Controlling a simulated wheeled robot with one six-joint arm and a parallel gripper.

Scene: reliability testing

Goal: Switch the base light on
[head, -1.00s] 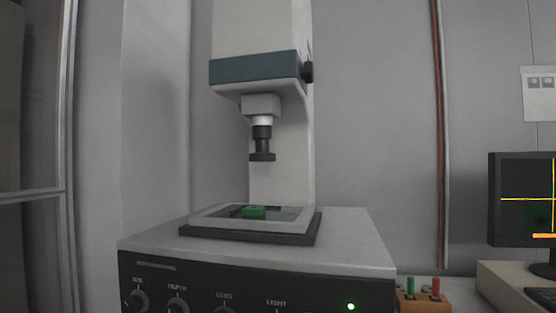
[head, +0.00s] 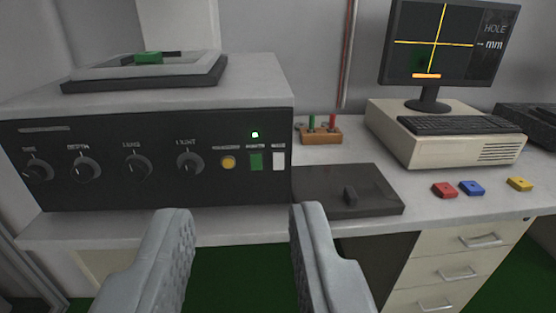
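In the head view, the microscope base's dark front panel (head: 70,140) carries several knobs. The rightmost knob (head: 189,162) has a label that seems to read LIGHT.
A green part (head: 149,58) lies on the stage (head: 205,72). Right of the base are a dark box (head: 320,187), an orange block (head: 322,138) with pegs, a monitor (head: 450,40), a keyboard (head: 460,124) and red, blue and yellow parts (head: 471,188). Drawers (head: 470,272) are below.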

